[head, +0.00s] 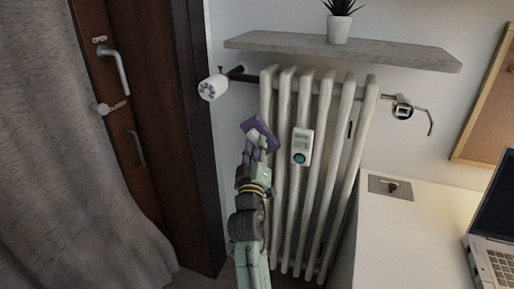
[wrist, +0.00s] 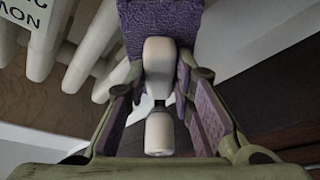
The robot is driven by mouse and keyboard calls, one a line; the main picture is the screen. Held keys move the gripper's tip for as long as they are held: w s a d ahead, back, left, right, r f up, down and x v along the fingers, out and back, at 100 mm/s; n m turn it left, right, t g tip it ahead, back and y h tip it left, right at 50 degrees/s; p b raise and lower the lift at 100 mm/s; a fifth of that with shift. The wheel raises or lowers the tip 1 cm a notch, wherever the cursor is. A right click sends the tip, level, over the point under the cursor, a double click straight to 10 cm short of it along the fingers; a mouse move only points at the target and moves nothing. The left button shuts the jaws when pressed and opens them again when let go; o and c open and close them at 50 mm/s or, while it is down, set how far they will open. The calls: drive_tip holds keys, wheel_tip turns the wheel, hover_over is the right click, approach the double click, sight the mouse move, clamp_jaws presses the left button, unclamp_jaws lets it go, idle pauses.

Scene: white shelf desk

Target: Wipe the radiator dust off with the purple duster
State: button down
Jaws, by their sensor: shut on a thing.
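The purple duster (head: 262,131) is held up in front of the left columns of the white radiator (head: 311,180). My gripper (head: 257,150) is shut on the duster's white handle. In the wrist view the duster's purple head (wrist: 160,22) is at the top, with the pale handle (wrist: 158,95) between the fingers of my gripper (wrist: 157,104). The radiator's columns (wrist: 95,50) show at the upper left there. I cannot tell whether the duster touches the radiator. Dust is too small to make out.
A white box with a teal dial (head: 302,146) hangs on the radiator's front. A thermostat valve (head: 213,87) sticks out at the upper left. A shelf (head: 345,50) with a potted plant (head: 339,24) is above. A desk (head: 415,225) with a laptop (head: 497,262) stands right; a door (head: 150,120) and curtain are left.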

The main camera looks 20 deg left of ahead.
drive_tip(key=shift+d+r+p, duration=0.1)
drive_tip(key=shift+r+p, duration=2.35)
drive_tip(key=shift+r, duration=0.75)
drive_tip(key=shift+f+b, duration=1.55)
drive_tip(key=shift+f, duration=0.25)
wheel_tip(320, 180, down, 12)
drive_tip(key=b, duration=1)
drive_tip(key=shift+f+b, duration=0.25)
drive_tip(key=shift+b, duration=0.1)
